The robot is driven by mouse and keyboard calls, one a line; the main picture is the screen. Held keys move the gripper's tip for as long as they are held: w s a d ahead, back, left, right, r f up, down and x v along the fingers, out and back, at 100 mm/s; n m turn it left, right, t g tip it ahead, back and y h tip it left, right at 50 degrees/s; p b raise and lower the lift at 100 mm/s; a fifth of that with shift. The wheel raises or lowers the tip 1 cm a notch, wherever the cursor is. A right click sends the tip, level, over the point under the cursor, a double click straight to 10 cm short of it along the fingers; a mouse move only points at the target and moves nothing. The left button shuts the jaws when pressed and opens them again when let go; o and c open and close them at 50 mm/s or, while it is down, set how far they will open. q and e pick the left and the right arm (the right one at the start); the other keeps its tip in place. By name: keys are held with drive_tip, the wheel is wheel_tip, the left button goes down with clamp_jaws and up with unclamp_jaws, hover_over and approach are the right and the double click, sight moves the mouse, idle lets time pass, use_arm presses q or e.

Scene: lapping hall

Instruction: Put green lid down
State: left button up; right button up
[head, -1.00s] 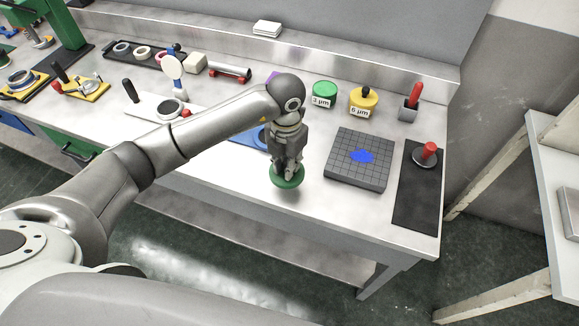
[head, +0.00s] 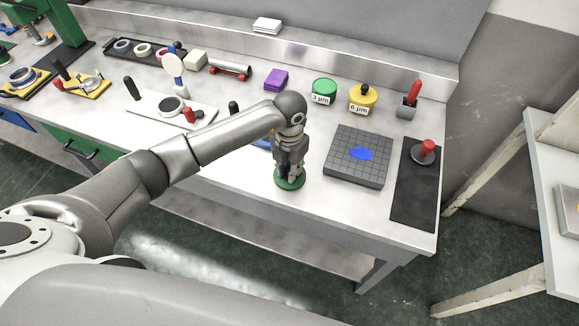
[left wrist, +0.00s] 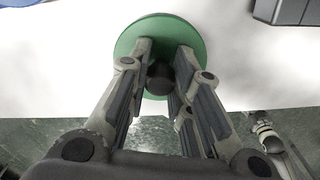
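The green lid (head: 289,183) is a flat round disc with a dark knob, level at the table's front edge. No clear gap shows under it, and it looks to be resting on the table or very close to it. My left gripper (head: 289,172) points down over it. In the left wrist view the lid (left wrist: 160,27) lies beyond the fingertips, and the gripper (left wrist: 161,65) has a finger on each side of the dark knob, seemingly touching it. The gripper hides part of the lid. My right gripper is not in view.
A grey gridded plate (head: 343,175) with a blue patch lies to the right. Beyond it is a black mat (head: 411,205) with a red-handled disc (head: 424,152).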

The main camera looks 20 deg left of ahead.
use_arm(q)
drive_tip(key=o, duration=0.4)
drive_tip(key=shift+r, duration=0.15)
wheel_tip(320, 180, up, 12)
drive_tip(key=b, duration=0.2)
drive_tip(key=shift+b, duration=0.3)
